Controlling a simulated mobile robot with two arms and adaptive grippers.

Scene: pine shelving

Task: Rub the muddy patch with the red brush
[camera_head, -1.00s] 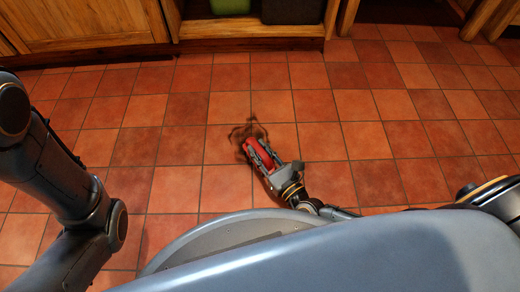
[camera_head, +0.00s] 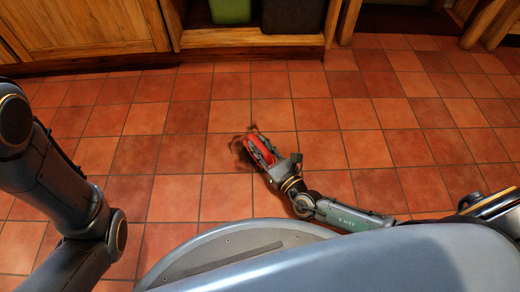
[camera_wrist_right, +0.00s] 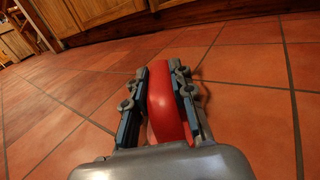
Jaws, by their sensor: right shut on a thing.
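The muddy patch (camera_head: 238,154) is a dark brown smear on the terracotta floor in the head view. The red brush (camera_head: 262,149) lies over its right side and hides part of it. My right gripper (camera_head: 260,144) is shut on the brush, low over the floor. In the right wrist view, the brush (camera_wrist_right: 165,103) is a rounded red body between the two fingers of the gripper (camera_wrist_right: 166,80). Its bristles are hidden, so I cannot tell whether they touch the floor. My left arm comes in at the left, but its gripper is out of view.
A wooden cabinet (camera_head: 85,30) stands along the far side. Its open shelf holds a green bin (camera_head: 230,10) and a dark bin (camera_head: 290,14). The tiled floor (camera_head: 350,110) around the patch is clear.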

